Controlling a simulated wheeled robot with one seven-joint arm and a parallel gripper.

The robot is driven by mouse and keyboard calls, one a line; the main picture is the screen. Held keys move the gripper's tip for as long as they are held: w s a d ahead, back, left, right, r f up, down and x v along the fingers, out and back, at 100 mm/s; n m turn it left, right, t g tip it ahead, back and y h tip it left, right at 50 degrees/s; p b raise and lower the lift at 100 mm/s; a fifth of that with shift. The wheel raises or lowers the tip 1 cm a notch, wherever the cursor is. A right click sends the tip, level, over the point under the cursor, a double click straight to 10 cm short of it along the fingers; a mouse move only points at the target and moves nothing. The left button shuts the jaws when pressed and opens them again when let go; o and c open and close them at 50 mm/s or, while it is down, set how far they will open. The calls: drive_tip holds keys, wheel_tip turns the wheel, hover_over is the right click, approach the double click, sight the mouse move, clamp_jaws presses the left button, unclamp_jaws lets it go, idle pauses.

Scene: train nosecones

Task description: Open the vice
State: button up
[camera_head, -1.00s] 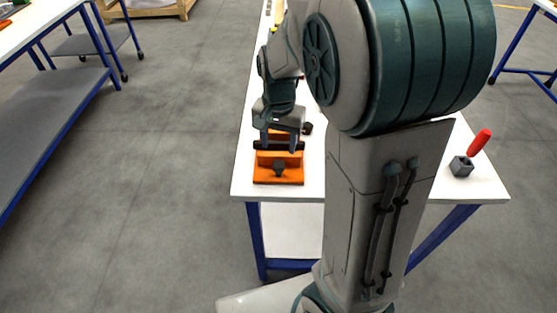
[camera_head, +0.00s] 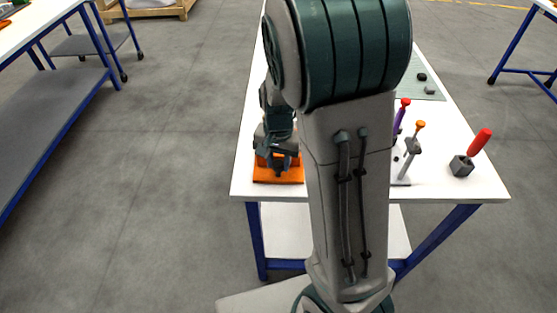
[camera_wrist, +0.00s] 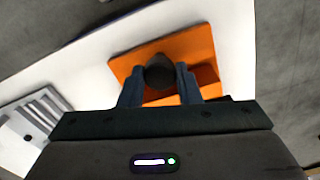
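The orange vice (camera_head: 264,178) sits at the near left end of the white workbench. It also shows in the wrist view as an orange body (camera_wrist: 203,45) with a dark round knob (camera_wrist: 160,72). My gripper (camera_head: 280,168) is right over the vice in the head view and hides much of it. In the wrist view my gripper (camera_wrist: 159,74) is open, with one finger on each side of the knob. The fingers are close to the knob; whether they touch it is unclear. The vice's jaws are mostly hidden.
A red-handled tool stands in a grey block (camera_head: 461,166) at the bench's right corner. My arm covers the bench's middle. A slotted grey part (camera_wrist: 38,112) lies at left in the wrist view.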

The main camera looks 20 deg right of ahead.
drive_tip(key=shift+n+b, duration=0.3)
drive_tip(key=shift+n, duration=0.1)
drive_tip(key=n+b, duration=0.2)
drive_tip(key=n, duration=0.2)
drive_tip(key=shift+f+n, duration=0.1)
drive_tip(key=shift+n, duration=0.3)
drive_tip(key=n+b, duration=0.2)
drive_tip(key=n, duration=0.3)
drive_tip(key=shift+n, duration=0.4)
drive_tip(key=shift+r, duration=0.2)
drive_tip(key=shift+w, duration=0.1)
idle(0.7)
drive_tip(key=o, duration=1)
drive_tip(key=shift+a+n, duration=0.15)
drive_tip(key=shift+n, duration=0.15)
drive_tip(key=shift+d, duration=0.2)
